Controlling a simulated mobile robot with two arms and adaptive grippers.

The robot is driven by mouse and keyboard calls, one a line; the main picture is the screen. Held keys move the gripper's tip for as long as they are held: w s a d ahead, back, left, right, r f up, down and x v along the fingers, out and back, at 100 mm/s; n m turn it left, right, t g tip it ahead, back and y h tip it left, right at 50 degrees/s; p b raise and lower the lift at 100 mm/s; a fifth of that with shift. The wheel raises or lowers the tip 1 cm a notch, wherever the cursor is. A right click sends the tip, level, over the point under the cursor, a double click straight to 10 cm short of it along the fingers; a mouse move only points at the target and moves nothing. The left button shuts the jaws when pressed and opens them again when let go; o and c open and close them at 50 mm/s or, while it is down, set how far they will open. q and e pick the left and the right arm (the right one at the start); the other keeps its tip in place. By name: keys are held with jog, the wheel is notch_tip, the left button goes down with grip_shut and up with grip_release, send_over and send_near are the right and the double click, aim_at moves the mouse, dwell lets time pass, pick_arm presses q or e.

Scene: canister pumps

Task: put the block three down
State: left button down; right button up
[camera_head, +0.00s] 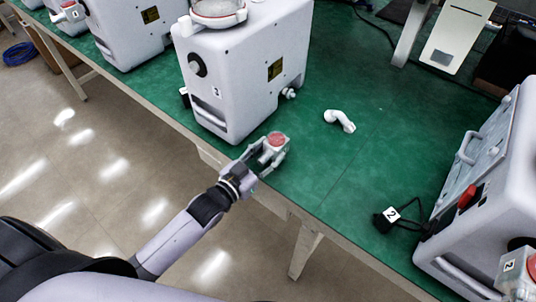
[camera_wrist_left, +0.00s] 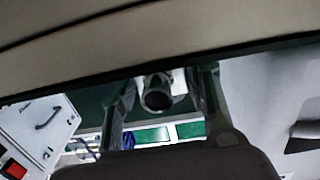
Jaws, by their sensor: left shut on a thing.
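The block (camera_head: 277,139), a small white piece with a red top, is between the fingers of my left gripper (camera_head: 269,152), which is shut on it. It is at the front edge of the green table, just right of the canister pump marked 3 (camera_head: 240,70). I cannot tell whether it touches the table, and no number shows on it. In the left wrist view, a pale piece with a dark round opening (camera_wrist_left: 158,98) shows between the fingers; its lower part is hidden. My right gripper is not in view.
A white elbow fitting (camera_head: 340,121) lies on the green table (camera_head: 335,185) right of pump 3. A black plug tagged 2 (camera_head: 387,219) and another pump (camera_head: 510,185) stand at the right. A similar red-topped block (camera_head: 517,275) is by it.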

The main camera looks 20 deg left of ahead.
pick_arm(q)
jog(key=shift+f, duration=0.15)
jog(key=shift+f, duration=0.15)
jog(key=c, duration=0.9)
grip_release()
jog(key=shift+s+a, duration=0.1)
jog(key=shift+s, duration=0.3)
jog(key=v, duration=1.1)
jog(key=shift+s, duration=0.1)
